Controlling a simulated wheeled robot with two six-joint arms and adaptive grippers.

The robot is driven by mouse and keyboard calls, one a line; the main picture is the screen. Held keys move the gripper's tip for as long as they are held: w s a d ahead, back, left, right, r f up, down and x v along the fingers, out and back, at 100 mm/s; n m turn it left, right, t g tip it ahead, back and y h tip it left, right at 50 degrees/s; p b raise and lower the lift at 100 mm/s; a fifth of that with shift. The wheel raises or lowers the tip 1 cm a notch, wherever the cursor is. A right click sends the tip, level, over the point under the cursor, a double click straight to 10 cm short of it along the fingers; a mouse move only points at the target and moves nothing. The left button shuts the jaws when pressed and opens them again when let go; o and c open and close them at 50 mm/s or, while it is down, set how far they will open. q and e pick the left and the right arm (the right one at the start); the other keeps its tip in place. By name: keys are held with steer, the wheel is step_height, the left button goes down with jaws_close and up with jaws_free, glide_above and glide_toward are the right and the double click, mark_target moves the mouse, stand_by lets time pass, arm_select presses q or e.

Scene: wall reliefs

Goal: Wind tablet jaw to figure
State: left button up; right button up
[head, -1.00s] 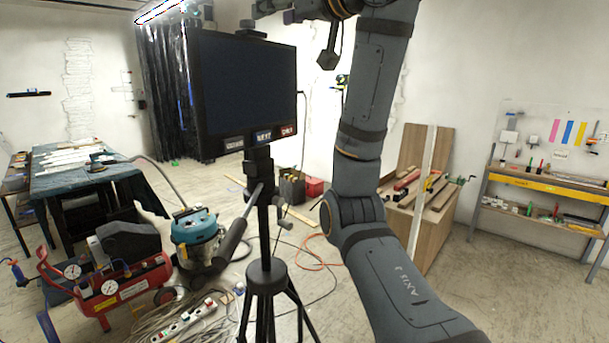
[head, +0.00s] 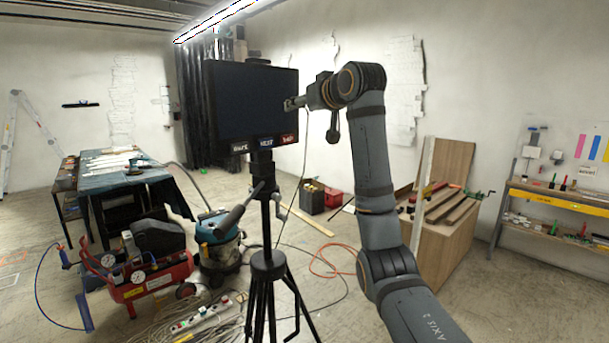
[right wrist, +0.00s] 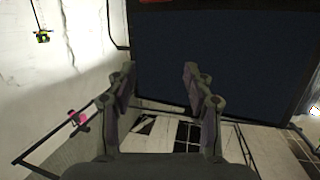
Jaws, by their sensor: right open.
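The tablet (head: 255,100) is a dark, blank screen on a black tripod (head: 268,265), with two dark labels and a red one along its lower edge. A small black clamp piece (head: 258,61) sits on its top edge. A crank handle (head: 281,211) sticks out from the tripod column. My right gripper (head: 291,103) is open at the tablet's right edge; I cannot tell whether it touches. In the right wrist view the open, empty fingers (right wrist: 160,82) point toward the dark screen (right wrist: 225,55). No figure can be read on the tablet. My left gripper is not in view.
A wooden crate with boards (head: 440,225) stands right of the tripod. A red compressor (head: 135,280) and a blue vacuum (head: 217,240) stand left. Cables (head: 205,310) lie around the tripod. A shelf bench (head: 560,197) is at far right.

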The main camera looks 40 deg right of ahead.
steer(key=w+d+f+g, duration=0.1)
steer(key=w+f, duration=0.3)
steer(key=f, duration=0.6)
steer(key=w+d+f+g+h, duration=0.1)
steer(key=w+d+f, duration=0.3)
steer(key=f, duration=0.6)
steer(key=shift+d+m+g, duration=0.3)
steer(key=shift+d+g, duration=0.05)
steer(key=shift+g, duration=0.05)
